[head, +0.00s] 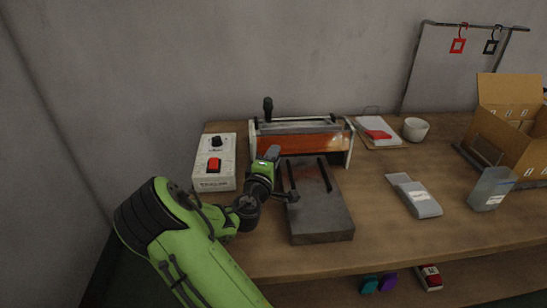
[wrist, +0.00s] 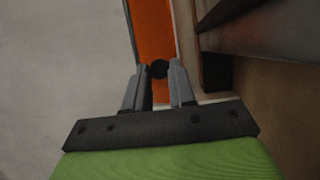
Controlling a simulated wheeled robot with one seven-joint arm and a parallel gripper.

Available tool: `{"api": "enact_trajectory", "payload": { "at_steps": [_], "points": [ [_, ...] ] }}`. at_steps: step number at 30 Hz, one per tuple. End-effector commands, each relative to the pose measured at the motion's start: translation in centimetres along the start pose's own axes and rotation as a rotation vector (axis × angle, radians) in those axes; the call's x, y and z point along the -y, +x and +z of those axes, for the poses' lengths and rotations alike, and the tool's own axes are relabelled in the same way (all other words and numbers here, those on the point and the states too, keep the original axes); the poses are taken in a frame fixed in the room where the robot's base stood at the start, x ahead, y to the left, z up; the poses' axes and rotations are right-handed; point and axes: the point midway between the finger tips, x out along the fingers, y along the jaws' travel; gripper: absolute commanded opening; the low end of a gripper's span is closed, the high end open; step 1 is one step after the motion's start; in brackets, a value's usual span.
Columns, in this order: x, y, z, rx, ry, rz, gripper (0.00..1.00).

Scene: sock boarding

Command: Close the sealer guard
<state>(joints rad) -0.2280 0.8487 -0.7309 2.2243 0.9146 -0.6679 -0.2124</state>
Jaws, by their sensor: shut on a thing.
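The sealer (head: 347,148) stands near the wall at the back of the bench. Its guard, an orange see-through panel (head: 312,142), spans the front below the grey bar; I cannot tell its exact angle. In the wrist view the guard (wrist: 151,32) is an orange strip ahead of my fingers. My gripper (wrist: 159,76) is shut on a small dark round knob (wrist: 159,68) by the guard's edge. In the head view my gripper (head: 273,152) is at the guard's left end, and the knob is hidden there.
A control box (head: 214,165) with a red switch stands left of my gripper. A dark grey slotted plate (head: 320,218) lies in front of the sealer. A black lever knob (head: 268,104) rises behind. Grey pouches (head: 414,196), a cup (head: 416,129) and a cardboard box (head: 490,140) are at right.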

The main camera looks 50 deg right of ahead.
Motion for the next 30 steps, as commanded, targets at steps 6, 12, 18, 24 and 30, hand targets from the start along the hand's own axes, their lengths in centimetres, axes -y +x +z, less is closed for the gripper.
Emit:
{"api": "enact_trajectory", "payload": {
  "at_steps": [6,12,18,24,30],
  "points": [
    [-0.04,0.04,-0.11,-0.002,0.006,0.012,0.0],
    [-0.09,0.06,-0.1,-0.002,0.006,0.012,0.0],
    [-0.09,0.06,-0.06,-0.001,0.005,0.012,0.49],
    [-0.05,0.06,-0.03,0.0,0.005,0.011,0.5],
    [0.0,0.09,-0.5,0.0,0.005,0.01,0.5]
  ]
}}
